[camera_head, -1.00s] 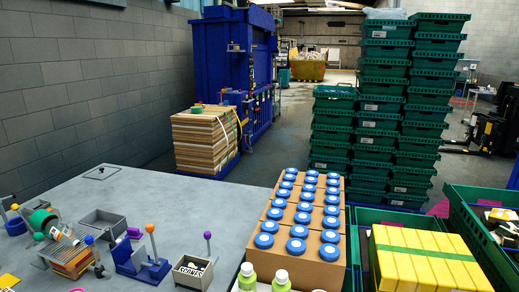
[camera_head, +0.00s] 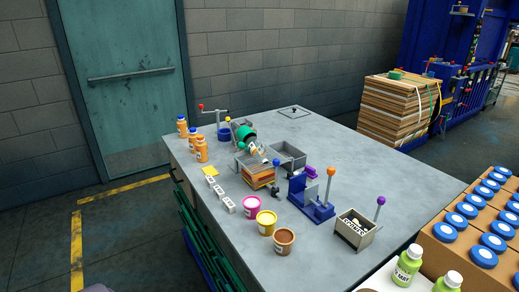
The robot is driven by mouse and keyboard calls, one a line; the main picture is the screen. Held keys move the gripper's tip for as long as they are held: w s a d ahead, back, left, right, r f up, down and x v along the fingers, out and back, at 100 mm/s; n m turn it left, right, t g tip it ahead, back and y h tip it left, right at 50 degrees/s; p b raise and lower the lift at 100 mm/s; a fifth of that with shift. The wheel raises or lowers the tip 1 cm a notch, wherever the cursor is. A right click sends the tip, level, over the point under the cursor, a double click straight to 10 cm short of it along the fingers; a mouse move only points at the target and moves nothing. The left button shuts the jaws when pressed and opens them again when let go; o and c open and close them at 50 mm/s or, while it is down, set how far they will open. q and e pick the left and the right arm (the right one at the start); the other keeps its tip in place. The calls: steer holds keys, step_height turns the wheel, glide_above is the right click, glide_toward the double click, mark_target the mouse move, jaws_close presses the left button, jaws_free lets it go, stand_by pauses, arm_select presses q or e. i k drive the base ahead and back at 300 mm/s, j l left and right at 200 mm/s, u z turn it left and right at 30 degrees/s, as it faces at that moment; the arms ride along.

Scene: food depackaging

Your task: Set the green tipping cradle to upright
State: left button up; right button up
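The green tipping cradle (camera_head: 245,133) stands near the left-middle of the grey worktable (camera_head: 330,240) in the head view. It is tilted, leaning down to the right. A clear container with a white label (camera_head: 257,151) shows at its lower end, above a wooden-sided box (camera_head: 260,177). A grey metal tray (camera_head: 289,156) stands just right of it. A lever with a yellow knob (camera_head: 228,120) rises beside the cradle on its left.
Several orange bottles (camera_head: 201,150) stand at the table's left edge. Small tubs (camera_head: 266,222) and white blocks (camera_head: 228,205) line the front left. A blue fixture (camera_head: 312,198) and a labelled grey box (camera_head: 355,229) stand to the right.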

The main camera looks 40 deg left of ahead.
mark_target(244, 132)
steer(key=u, duration=1.4)
